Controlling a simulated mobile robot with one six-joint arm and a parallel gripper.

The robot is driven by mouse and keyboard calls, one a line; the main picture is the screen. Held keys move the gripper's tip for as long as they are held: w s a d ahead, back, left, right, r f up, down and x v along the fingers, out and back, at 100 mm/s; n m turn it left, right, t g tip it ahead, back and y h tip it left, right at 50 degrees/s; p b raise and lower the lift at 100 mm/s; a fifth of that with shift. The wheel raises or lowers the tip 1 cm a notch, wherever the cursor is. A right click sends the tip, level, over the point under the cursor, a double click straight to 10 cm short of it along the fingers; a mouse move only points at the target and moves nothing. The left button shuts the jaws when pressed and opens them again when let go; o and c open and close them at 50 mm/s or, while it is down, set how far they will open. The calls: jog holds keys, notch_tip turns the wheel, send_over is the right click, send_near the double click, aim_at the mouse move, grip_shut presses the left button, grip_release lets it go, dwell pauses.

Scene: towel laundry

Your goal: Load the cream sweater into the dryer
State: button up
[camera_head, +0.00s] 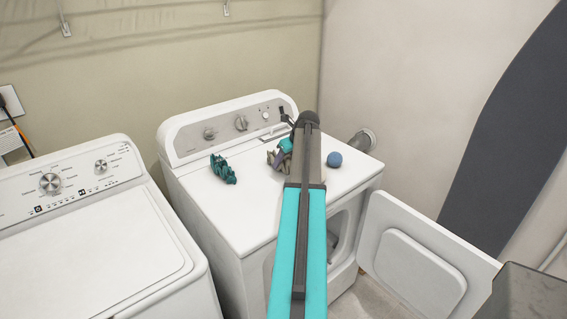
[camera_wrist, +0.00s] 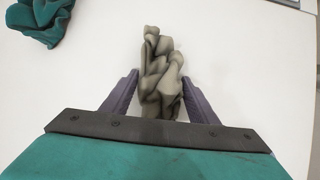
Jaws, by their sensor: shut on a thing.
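The cream sweater (camera_wrist: 160,70) is a small crumpled beige-grey bundle on the white top of the dryer (camera_head: 235,205). My gripper (camera_wrist: 160,80) is shut on it, one purple finger on each side, and the sweater sticks out past the fingertips. In the head view the sweater (camera_head: 271,158) shows just left of my arm, which partly hides it and my gripper (camera_head: 282,157). The dryer's front door (camera_head: 415,268) stands open to the right. Its round opening (camera_head: 334,240) is partly hidden by my arm.
A crumpled dark teal cloth (camera_head: 222,169) lies to the left on the dryer top. A blue ball (camera_head: 334,159) sits right of my arm. A white washer (camera_head: 85,255) stands to the left. Control panel (camera_head: 225,128) and walls bound the back.

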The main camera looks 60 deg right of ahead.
jog(key=shift+r+b, duration=1.1)
jog(key=shift+r, duration=3.9)
